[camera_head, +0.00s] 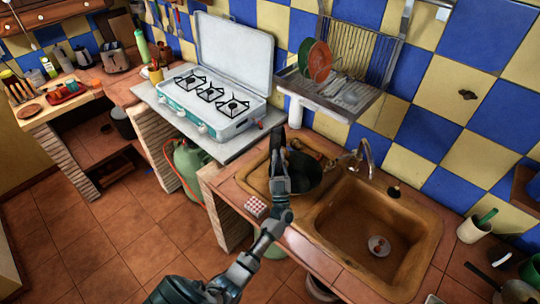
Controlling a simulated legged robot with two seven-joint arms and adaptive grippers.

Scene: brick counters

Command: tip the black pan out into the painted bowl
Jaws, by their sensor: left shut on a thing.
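My left gripper (279,166) reaches up from the bottom over the left part of the sink unit. It is shut on the black pan (309,178), which hangs at its right side over the left basin. Part of the pan is hidden behind the gripper, and I cannot make out its contents. My right gripper is not in view.
The brown sink (425,224) has a tap (366,158) behind it. A dish rack (345,85) with plates hangs above. A camping stove (222,93) stands at the back left. A cream pot (474,229) is at right.

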